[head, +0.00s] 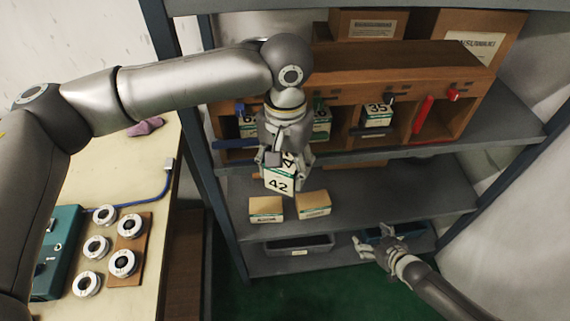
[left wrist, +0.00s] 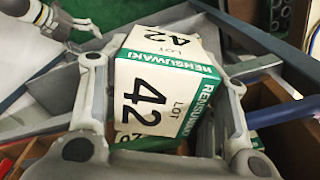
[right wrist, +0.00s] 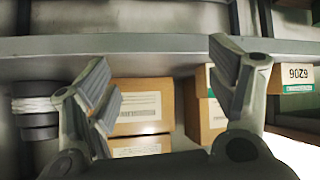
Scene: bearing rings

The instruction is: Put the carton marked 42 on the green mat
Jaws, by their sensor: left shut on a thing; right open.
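The carton marked 42 (head: 279,181) is white with a green band and hangs in front of the shelving in the head view. My left gripper (head: 284,163) is shut on it. In the left wrist view the carton (left wrist: 165,85) sits tilted between the two fingers (left wrist: 164,78), its number showing on two faces. My right gripper (head: 373,246) is open and empty by the lowest shelf at the lower right; its open fingers also show in the right wrist view (right wrist: 160,58). A green surface (head: 310,300) lies on the floor at the bottom; I cannot tell whether it is the mat.
A wooden rack (head: 345,82) holds cartons, one marked 35 (head: 378,115). Two brown cartons, left (head: 266,208) and right (head: 313,204), stand on the shelf below. A grey bin (head: 298,246) is on the lowest shelf. A workbench (head: 150,190) with several bearing rings is at left.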

